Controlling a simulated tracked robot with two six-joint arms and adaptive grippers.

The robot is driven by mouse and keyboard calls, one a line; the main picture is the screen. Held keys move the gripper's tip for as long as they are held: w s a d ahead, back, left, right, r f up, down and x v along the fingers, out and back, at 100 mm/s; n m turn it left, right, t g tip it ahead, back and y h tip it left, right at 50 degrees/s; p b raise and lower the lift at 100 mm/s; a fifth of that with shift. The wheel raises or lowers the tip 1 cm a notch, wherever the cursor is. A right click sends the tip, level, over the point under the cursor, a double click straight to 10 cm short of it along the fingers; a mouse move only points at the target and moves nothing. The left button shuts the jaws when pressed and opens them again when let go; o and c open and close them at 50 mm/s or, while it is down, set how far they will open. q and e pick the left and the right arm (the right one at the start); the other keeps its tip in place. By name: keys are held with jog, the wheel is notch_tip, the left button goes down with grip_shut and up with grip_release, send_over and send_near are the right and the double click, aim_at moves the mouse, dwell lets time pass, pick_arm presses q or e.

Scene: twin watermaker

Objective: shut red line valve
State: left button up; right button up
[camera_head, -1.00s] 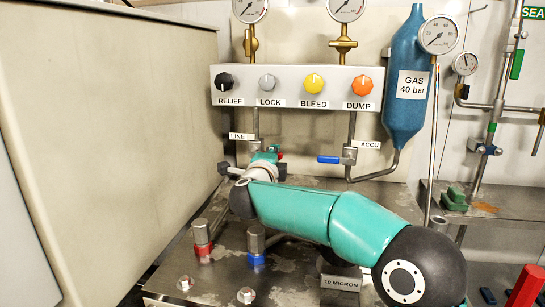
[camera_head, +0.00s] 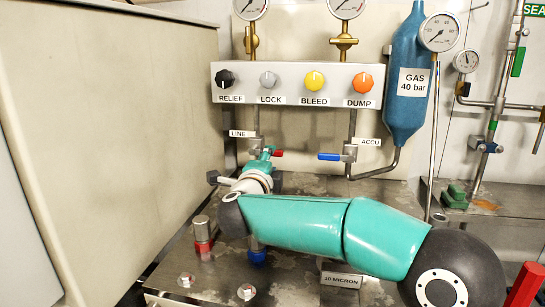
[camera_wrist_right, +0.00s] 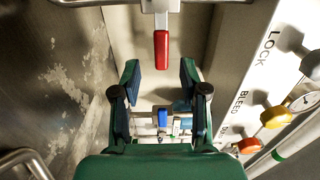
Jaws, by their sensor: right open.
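The red line valve handle (camera_head: 278,153) shows below the LINE label (camera_head: 242,134), pointing right, across its upright pipe. The gripper partly hides the valve body. In the right wrist view the red handle (camera_wrist_right: 161,50) hangs from its metal fitting at the top. My right gripper (camera_head: 266,153) is at the valve, just left of the red handle. In the right wrist view its two fingers (camera_wrist_right: 160,80) are open, one on each side of the handle's line. The handle's free end is near the fingertips, with gaps on both sides. My left gripper is not in view.
A blue-handled valve (camera_head: 329,157) stands to the right under the ACCU label (camera_head: 368,142). Above is a panel with several knobs (camera_head: 314,81). A large beige cabinet (camera_head: 110,130) bounds the left side. A red-based fitting (camera_head: 202,235) stands on the metal bench below.

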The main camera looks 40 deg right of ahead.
jog(key=v, duration=0.6)
dwell(0.3)
